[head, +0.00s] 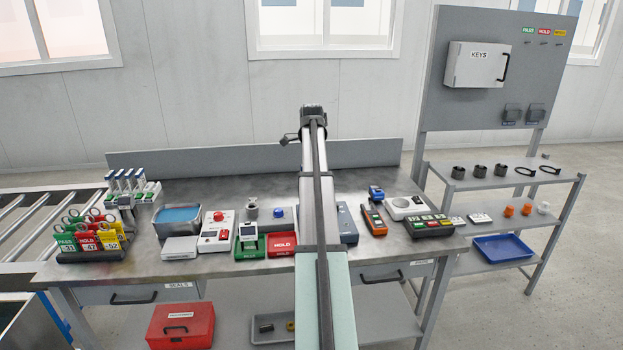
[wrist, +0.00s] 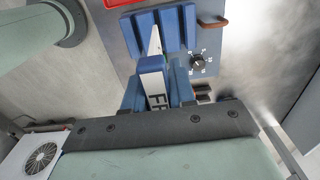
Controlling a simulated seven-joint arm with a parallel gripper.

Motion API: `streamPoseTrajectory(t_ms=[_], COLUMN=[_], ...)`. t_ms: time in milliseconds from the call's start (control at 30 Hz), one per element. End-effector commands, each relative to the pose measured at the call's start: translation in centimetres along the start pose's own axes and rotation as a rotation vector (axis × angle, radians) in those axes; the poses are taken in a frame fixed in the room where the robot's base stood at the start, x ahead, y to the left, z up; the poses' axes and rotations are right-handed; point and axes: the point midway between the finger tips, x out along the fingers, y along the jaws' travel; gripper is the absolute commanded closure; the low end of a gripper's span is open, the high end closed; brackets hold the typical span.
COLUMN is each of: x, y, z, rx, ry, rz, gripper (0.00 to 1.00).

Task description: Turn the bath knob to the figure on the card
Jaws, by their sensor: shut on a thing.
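The dark round knob (wrist: 197,63), with a pale pointer and a ring of small figures, sits on a grey-blue panel (wrist: 228,62) in the wrist view. I cannot read its setting surely. My gripper (wrist: 160,66) has blue fingers beside the knob, to its left in that view and apart from it. It is shut on a white piece (wrist: 153,84) with dark letters, only partly seen. In the head view my arm hides the gripper, and a grey-blue unit (head: 347,224) shows partly behind the arm. I cannot make out a card with a figure for the knob.
A brown handle (wrist: 213,22) stands near the knob. A white box with a round grille (head: 404,207) is right of the unit on the bench (head: 240,181). Red and green trays, a blue-topped basin (head: 178,218) and coloured tags (head: 90,237) stand left of my arm.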

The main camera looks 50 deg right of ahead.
Motion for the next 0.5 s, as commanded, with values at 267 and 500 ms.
streamPoseTrajectory(t_ms=[267, 500], x=[-1.2, -2.1], y=[0.0, 0.0], z=[0.0, 0.0], rx=[0.000, 0.000], ry=[0.000, 0.000], rz=[-0.001, 0.000], gripper=[1.00, 1.00])
